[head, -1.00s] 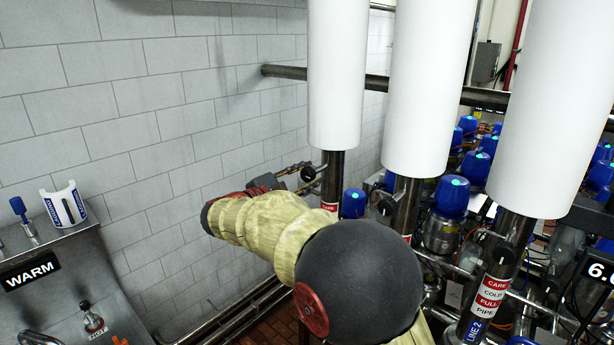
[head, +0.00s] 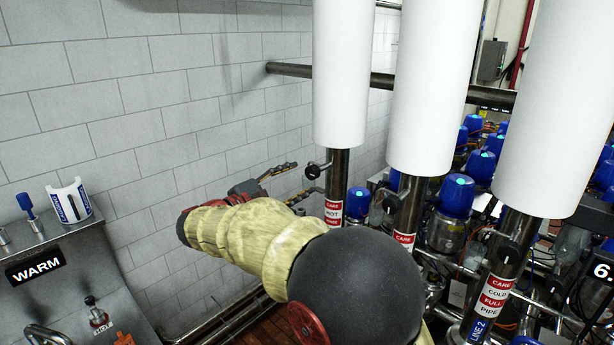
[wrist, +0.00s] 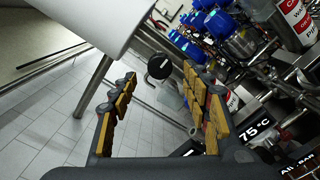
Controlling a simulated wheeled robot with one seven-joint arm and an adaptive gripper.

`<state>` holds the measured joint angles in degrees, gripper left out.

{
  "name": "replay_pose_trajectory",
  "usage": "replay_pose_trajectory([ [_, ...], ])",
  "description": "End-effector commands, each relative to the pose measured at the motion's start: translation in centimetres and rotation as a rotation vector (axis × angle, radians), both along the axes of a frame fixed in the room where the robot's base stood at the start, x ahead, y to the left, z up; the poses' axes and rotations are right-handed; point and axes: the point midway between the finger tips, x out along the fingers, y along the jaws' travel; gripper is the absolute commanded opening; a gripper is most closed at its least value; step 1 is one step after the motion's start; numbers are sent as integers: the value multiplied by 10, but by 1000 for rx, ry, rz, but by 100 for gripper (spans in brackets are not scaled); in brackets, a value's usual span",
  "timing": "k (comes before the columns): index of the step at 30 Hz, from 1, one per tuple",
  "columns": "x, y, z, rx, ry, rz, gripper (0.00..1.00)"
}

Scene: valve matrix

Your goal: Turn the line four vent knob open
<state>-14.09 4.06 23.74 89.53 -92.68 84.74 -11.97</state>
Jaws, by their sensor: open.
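A round black knob (head: 312,171) sticks out from the left side of the leftmost dark pipe, below its white sleeve. I cannot read a line number on that pipe. In the wrist view a black knob (wrist: 160,67) with small pale lettering shows ahead, between the finger ends in the picture. My gripper (head: 304,179) is open and empty, just left of the knob. Its yellow-padded fingers spread either side in the wrist view (wrist: 158,82). No contact with the knob is visible.
White-sleeved pipes stand in a row; the right one has a LINE 2 label (head: 479,330). Blue-capped valves (head: 457,195) crowd behind them. A tiled wall (head: 150,120) lies left and behind. A steel cabinet marked WARM (head: 36,268) stands at left.

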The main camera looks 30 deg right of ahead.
Motion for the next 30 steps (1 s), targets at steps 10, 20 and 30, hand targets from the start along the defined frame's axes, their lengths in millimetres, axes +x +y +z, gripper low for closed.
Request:
replay_pose_trajectory([
  [10, -17, 49, 0, 0, 1, 1, 48],
  [20, -20, 54, 0, -1, 1, -1, 48],
  [30, -14, 56, -9, 35, -9, 19, 48],
])
